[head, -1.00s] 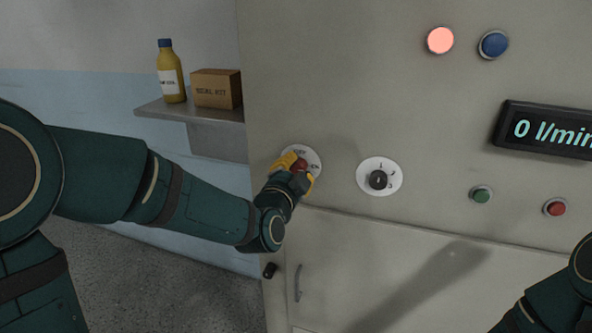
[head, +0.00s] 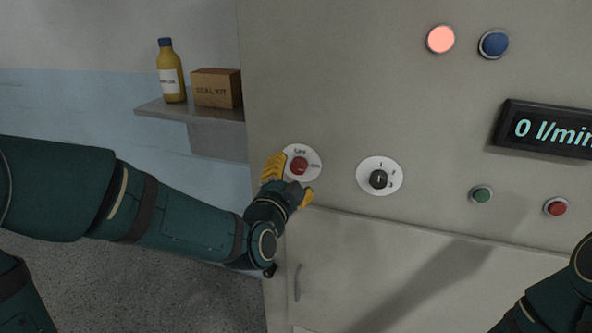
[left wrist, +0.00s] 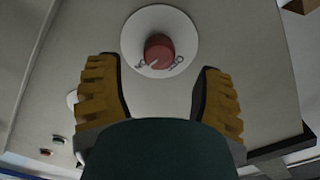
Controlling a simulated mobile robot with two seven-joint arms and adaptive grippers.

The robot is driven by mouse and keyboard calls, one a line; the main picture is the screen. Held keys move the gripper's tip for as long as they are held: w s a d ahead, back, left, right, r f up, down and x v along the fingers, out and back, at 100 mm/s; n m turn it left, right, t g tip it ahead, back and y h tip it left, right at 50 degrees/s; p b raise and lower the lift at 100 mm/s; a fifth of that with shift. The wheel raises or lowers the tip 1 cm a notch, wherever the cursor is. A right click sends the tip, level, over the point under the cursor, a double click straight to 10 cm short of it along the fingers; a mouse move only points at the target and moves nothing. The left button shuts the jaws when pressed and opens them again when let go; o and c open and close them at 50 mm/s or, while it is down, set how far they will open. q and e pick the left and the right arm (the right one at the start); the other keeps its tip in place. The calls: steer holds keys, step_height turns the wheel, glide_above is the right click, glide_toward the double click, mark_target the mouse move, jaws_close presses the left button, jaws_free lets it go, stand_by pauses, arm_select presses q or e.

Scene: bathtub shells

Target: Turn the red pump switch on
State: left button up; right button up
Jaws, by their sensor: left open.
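The red pump switch (head: 299,166) is a round knob on a white disc with OFF and ON labels, on the grey panel. In the left wrist view the knob (left wrist: 159,51) shows a white mark that appears to point toward the ON label. My left gripper (head: 290,184) is open, with its yellow fingers apart and empty, just below and left of the knob. In the left wrist view the fingers stand either side below the disc, clear of the knob. My right gripper is out of view.
A black selector dial (head: 378,180) is right of the switch. A lit red lamp (head: 440,40), blue button (head: 494,44), green button (head: 481,195), another red button (head: 555,207) and a display reading 0 l/min (head: 548,131) are farther right. A shelf (head: 190,112) holds a bottle and box.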

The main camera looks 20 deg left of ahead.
arm_select(q)
steer(key=s, duration=0.3)
steer(key=shift+s, duration=0.4)
